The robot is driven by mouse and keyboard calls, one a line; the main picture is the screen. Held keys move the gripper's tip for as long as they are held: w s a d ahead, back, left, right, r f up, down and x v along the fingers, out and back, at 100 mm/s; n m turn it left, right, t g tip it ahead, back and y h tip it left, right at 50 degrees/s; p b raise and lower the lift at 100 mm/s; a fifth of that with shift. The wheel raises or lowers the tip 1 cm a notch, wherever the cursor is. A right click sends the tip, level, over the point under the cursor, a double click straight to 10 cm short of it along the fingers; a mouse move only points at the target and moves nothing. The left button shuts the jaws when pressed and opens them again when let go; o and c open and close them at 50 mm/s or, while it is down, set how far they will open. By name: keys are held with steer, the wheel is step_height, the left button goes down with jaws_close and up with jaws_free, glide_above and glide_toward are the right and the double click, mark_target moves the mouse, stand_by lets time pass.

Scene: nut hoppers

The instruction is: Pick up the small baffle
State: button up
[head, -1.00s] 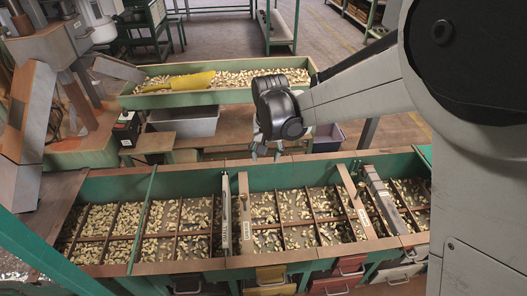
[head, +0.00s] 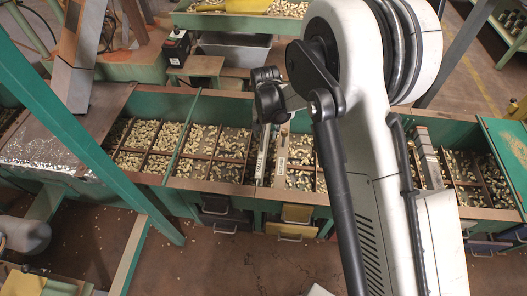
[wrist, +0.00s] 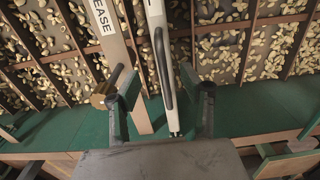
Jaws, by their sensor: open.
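A narrow pale-grey baffle (head: 262,155) stands across the hopper, and it also shows in the wrist view (wrist: 158,55) with a dark slot-like handle along it. Beside it is a tan board (head: 281,158), lettered "EASE" in the wrist view (wrist: 107,28), with a brass knob near its end. The frames do not label either as the small baffle. My gripper (wrist: 163,108) is open, its two fingers spread on either side of the grey baffle's near end in the picture. Contact is not visible. In the head view, the fingertips are hard to make out.
The green hopper (head: 150,100) has several compartments of nuts, divided by brown strips. A larger grey metal baffle (head: 428,160) stands farther right. Drawers (head: 297,214) sit below the front edge. A green diagonal post (head: 85,140) stands at the left.

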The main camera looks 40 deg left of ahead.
step_height(320, 180, down, 8)
steer(key=b, duration=0.2)
steer(key=shift+a+b, duration=0.35)
steer(key=shift+r, duration=0.1)
jaws_close()
